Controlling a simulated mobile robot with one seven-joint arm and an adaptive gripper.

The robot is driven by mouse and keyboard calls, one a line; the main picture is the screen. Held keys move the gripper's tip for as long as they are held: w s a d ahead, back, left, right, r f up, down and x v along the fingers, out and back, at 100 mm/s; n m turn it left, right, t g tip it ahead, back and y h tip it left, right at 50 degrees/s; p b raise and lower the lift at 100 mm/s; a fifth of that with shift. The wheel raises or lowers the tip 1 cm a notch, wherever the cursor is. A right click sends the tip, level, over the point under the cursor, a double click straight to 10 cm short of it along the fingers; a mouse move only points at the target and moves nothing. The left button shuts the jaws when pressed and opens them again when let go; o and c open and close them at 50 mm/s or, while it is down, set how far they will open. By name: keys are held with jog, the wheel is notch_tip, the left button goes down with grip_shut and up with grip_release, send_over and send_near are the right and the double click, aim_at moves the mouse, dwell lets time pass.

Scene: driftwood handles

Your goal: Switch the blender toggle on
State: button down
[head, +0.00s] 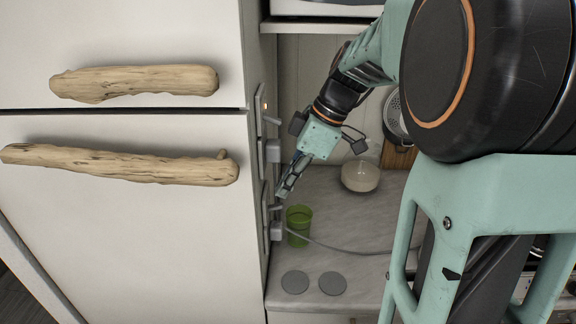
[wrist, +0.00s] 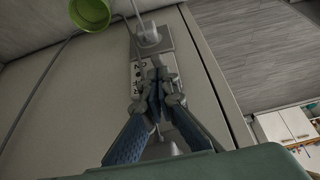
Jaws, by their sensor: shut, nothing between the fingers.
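Two switched socket plates are mounted on the side of the tall white cabinet. The upper plate (head: 262,125) has a lit orange lamp and a plug (head: 272,150). The lower plate (head: 265,222) holds a grey plug (head: 278,230) with a cord leading right. Small levers show on the plates; I cannot tell which is the blender toggle or its position. My gripper (head: 281,194) is shut and empty, close to the lower plate's upper part. In the wrist view my gripper (wrist: 157,78) partly covers a plate (wrist: 167,44) and its switch area; a plug (wrist: 149,38) sits beyond the fingertips. Contact is unclear.
A green cup (head: 299,226) stands on the counter (head: 350,220) beside the lower plug. A pale bowl (head: 360,176) is farther back. Two grey discs (head: 295,282) lie near the front. Driftwood handles (head: 135,82) stick out from the white doors at left.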

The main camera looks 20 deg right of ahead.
aim_at(275, 207)
jog(key=shift+x, duration=1.1)
jog(key=shift+d+f+b, duration=0.1)
jog(key=shift+b, duration=0.2)
jog(key=shift+d+y+b, duration=0.1)
jog(key=shift+y+b, duration=0.2)
jog(key=shift+b, duration=0.15)
